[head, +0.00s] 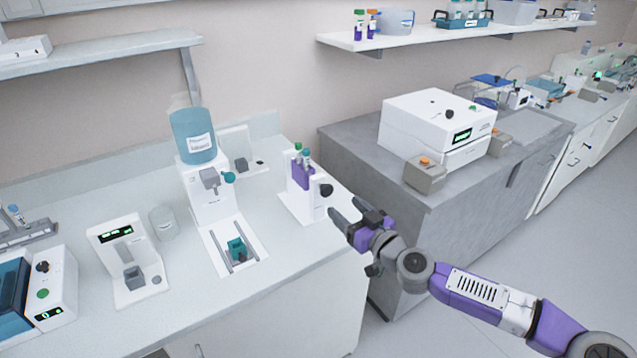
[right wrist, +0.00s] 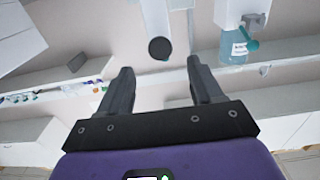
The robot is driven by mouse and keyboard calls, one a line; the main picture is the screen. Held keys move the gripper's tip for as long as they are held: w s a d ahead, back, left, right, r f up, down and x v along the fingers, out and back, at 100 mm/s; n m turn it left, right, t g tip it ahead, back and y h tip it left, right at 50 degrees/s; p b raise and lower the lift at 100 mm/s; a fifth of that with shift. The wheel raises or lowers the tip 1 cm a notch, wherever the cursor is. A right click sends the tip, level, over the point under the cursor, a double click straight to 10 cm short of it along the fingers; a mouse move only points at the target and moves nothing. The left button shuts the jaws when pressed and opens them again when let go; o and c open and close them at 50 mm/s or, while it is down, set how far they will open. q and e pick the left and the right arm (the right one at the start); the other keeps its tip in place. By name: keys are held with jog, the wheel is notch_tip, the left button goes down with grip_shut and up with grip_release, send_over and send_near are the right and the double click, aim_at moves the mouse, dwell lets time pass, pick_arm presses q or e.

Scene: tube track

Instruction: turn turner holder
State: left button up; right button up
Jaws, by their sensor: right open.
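The turner is a white stand (head: 301,206) on the counter in the head view. Its purple holder (head: 300,174) carries tubes with green caps and is roughly upright. A round black knob (head: 326,191) sits on its right side. My right gripper (head: 344,208) is open and empty, just right of the knob. In the right wrist view the knob (right wrist: 159,48) shows just beyond the open fingertips (right wrist: 160,66), roughly centred between them, with a gap to both. My left gripper is not in view.
A dispenser with a blue bottle (head: 193,135) stands left of the turner. A white device (head: 128,262) and a clear beaker (head: 163,222) are farther left. A grey bench (head: 350,150) with a white machine (head: 437,125) stands to the right. The counter's front edge is close below the turner.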

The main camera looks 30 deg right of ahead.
aim_at(328, 192)
jog(key=w, duration=0.2)
jog(key=w+b, duration=0.2)
jog(key=w, duration=0.1)
jog(key=shift+w+a, duration=0.25)
jog(key=shift+w, duration=0.95)
jog(key=shift+c, duration=0.4)
jog(key=c, duration=1)
